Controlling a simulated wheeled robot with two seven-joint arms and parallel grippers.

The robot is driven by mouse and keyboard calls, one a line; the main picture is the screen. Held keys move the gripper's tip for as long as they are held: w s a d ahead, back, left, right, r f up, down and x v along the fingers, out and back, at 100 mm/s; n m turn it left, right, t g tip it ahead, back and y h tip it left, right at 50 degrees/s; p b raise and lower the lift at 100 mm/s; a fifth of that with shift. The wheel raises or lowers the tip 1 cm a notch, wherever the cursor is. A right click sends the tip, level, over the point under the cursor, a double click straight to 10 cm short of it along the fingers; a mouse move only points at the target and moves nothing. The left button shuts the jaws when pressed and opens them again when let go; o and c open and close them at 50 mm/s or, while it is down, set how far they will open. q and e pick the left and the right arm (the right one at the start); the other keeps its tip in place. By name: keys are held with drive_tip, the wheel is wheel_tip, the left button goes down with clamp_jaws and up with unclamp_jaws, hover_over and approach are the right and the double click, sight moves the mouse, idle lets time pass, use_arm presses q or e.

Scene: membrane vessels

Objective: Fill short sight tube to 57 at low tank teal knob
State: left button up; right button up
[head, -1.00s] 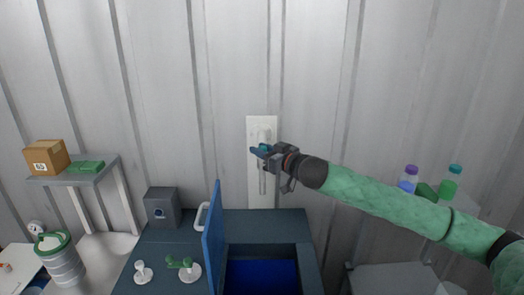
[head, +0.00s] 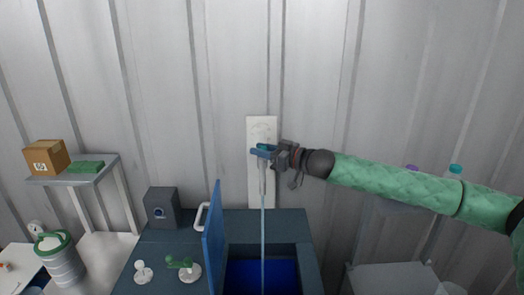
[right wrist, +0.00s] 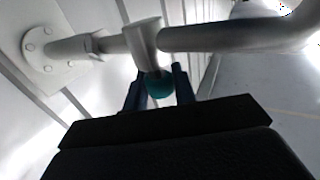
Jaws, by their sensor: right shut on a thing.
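My right gripper (head: 265,151) is at the tap on the wall, its fingers shut on the teal knob (right wrist: 160,86). The knob shows between the two fingers in the right wrist view, under a grey metal pipe (right wrist: 205,37). In the head view a thin pale stream (head: 263,225) runs straight down from the tap into the open blue tank (head: 285,273). The tap sits on a white wall plate (head: 262,124). I cannot make out a sight tube or any scale reading. My left gripper is not in view.
The tank's blue lid (head: 213,240) stands upright at its left. A grey box (head: 161,207), a white fitting (head: 143,272) and a green-handled valve (head: 185,267) stand left of it. A shelf at far left holds a cardboard box (head: 46,157).

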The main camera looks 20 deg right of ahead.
drive_tip(key=shift+r+n+g+y, duration=0.1)
drive_tip(key=shift+n+g+y, duration=1.25)
drive_tip(key=shift+g, duration=0.45)
drive_tip(key=shift+n+g+y, duration=0.45)
drive_tip(key=shift+n+g, duration=0.3)
drive_tip(key=shift+g, duration=0.15)
drive_tip(key=n+g+y, duration=0.1)
drive_tip(key=n+g, duration=0.1)
drive_tip(key=g, duration=0.2)
drive_tip(key=shift+n, duration=0.4)
drive_tip(key=n+g, duration=0.1)
drive_tip(key=g, duration=0.1)
drive_tip(key=n+g+b, duration=0.1)
drive_tip(key=n+g, duration=0.1)
drive_tip(key=g, duration=0.1)
drive_tip(key=shift+f+y, duration=0.2)
drive_tip(key=shift+y, duration=0.1)
drive_tip(key=shift+r+n+g+b, duration=0.1)
drive_tip(key=shift+n+g+b, duration=0.35)
drive_tip(key=shift+n+g, duration=0.55)
drive_tip(key=shift+g, duration=0.4)
drive_tip(key=o, duration=1)
